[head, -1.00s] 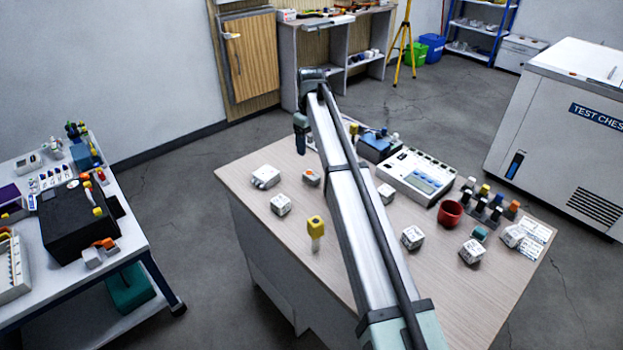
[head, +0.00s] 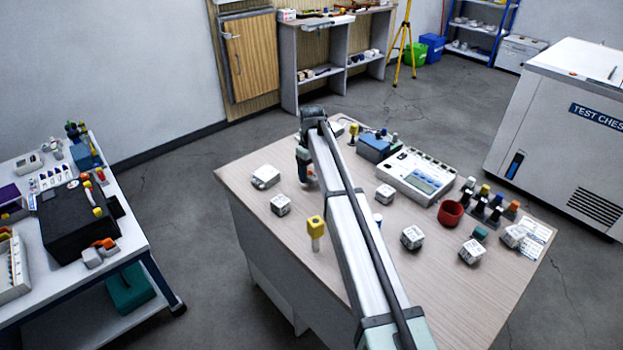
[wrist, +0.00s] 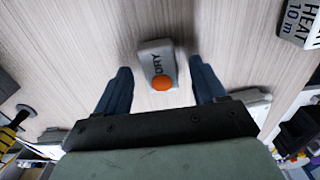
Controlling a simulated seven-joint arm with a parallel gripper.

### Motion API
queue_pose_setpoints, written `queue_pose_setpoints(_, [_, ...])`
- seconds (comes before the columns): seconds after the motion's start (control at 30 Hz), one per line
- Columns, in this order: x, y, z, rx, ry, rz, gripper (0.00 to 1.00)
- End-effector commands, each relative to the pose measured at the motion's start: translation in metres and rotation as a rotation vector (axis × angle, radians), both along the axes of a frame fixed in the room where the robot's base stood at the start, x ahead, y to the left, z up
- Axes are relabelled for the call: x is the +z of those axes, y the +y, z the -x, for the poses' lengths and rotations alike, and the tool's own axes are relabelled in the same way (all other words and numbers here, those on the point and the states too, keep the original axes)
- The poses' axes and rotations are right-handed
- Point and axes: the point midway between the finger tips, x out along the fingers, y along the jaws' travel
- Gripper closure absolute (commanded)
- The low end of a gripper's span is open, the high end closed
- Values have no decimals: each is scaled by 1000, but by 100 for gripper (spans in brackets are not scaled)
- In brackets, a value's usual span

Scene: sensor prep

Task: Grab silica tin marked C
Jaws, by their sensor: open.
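In the wrist view, a small grey-white tin (wrist: 157,62) with the word DRY and an orange dot lies on the wooden bench. It sits between and just beyond the two fingers of my gripper (wrist: 160,82), which is open and not touching it as far as I can see. No letter C is readable on it. In the head view my gripper (head: 304,176) hangs over the back left of the bench (head: 335,270), and it and the arm hide the tin there.
In the wrist view a block marked HEAT 10 m (wrist: 300,22) lies at upper right. White labelled blocks stand on the bench, including one at left (head: 280,204) and one right of the arm (head: 385,194). A yellow-topped post (head: 316,228), a red cup (head: 450,213) and a meter box (head: 418,176) also stand there.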

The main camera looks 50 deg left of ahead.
Motion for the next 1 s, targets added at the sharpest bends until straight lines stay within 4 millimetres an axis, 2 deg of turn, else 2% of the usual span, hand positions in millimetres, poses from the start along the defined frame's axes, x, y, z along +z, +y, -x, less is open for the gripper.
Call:
queue_pose_setpoints(0.1, [-12,-1,1,1,0,1,30])
queue_pose_setpoints(0.37, [-13,0,0,1,-1,-1,32])
queue_pose_setpoints(1.0, [-14,0,0,1,-1,0,91])
